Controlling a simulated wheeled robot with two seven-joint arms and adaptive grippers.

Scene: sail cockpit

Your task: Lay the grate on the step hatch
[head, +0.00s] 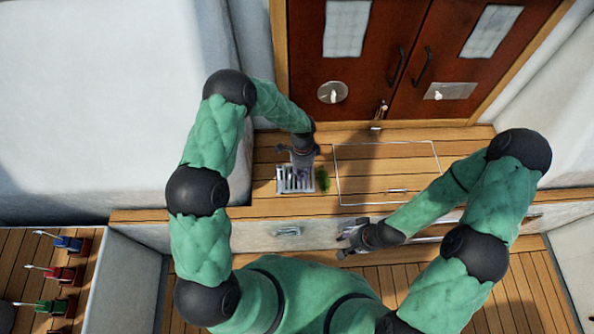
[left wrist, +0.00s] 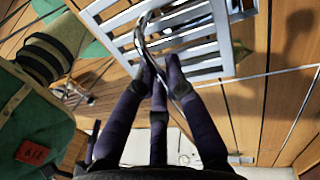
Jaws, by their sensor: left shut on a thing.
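The grate (head: 295,182) is a pale slatted rectangle at the left part of the wooden step, left of the step hatch. My left gripper (head: 302,160) is above it, shut on its handle. In the left wrist view the grate (left wrist: 190,12) shows its slats and a curved metal handle between my dark fingers. I cannot tell whether the grate touches the step. The step hatch (head: 388,165) is a thin pale outline in the planks with a small metal latch (head: 397,190). My right gripper (head: 350,238) is empty in front of the step's front face, its fingers apart.
A small green object (head: 322,180) lies just right of the grate. Red-brown doors (head: 395,75) with dark handles stand behind the step. A recessed fitting (head: 288,232) is on the step's front face. Several coloured handled items (head: 62,275) are at far left. The hatch surface is clear.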

